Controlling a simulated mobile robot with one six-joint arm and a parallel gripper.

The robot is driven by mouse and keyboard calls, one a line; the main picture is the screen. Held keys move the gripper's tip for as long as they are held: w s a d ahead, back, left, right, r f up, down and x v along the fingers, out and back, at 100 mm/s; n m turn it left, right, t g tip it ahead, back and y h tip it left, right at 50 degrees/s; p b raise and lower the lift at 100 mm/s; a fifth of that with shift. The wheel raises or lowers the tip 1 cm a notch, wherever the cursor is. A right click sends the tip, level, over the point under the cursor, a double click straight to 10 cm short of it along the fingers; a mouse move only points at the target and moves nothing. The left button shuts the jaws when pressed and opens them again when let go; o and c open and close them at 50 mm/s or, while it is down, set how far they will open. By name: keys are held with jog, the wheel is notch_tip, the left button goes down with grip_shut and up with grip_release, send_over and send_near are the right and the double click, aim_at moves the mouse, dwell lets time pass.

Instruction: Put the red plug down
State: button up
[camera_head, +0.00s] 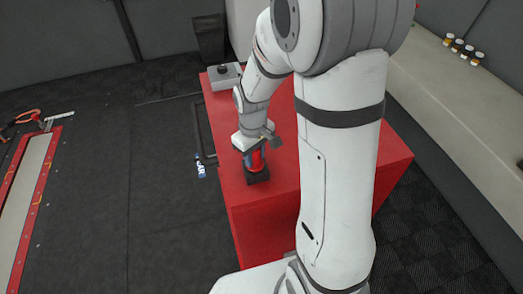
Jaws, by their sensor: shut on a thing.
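My gripper (256,160) is over the left part of the red table (285,165). It is shut on the red plug (258,161), of which a small red part shows below the wrist. A dark block (259,178) is directly under the plug, close to the table's left edge. I cannot tell whether the plug touches the block or sits in it. My arm covers much of the table's middle and right side.
A grey box with a black knob (224,75) stands at the table's far left corner. Several small jars (463,47) stand on the pale bench (440,90) at right. A red-edged ramp (33,200) with tools lies on the dark floor at left.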

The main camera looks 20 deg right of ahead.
jog(key=shift+f, duration=0.35)
jog(key=o, duration=0.8)
jog(key=shift+r, duration=0.1)
jog(key=shift+o, duration=0.2)
